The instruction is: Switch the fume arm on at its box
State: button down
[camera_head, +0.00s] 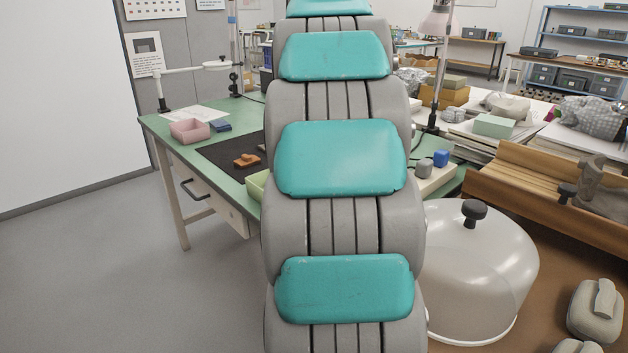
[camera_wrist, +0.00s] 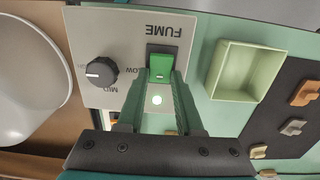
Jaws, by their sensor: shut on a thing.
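The fume box (camera_wrist: 120,40) is a pale grey panel marked FUME, upside down in the wrist view. A green rocker switch (camera_wrist: 161,66) in a dark frame sits on it, beside a dark round knob (camera_wrist: 102,72) with speed words around it. A small round lamp (camera_wrist: 157,100) on the panel shows bright greenish white. My gripper (camera_wrist: 161,78) is at the switch, its two dark green fingers shut on it from either side. The fingers hide part of the switch's surround. In the head view my arm hides the gripper.
A pale green tray (camera_wrist: 248,72) stands close beside the box. A dark mat (camera_wrist: 285,110) with several brown and grey sherds lies beyond it. A large clear dome (camera_head: 480,265) stands right of my arm in the head view. The left floor is clear.

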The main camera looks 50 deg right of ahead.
jog(key=c, duration=0.6)
grip_release()
jog(key=shift+o, duration=0.2)
jog(key=shift+a, duration=0.1)
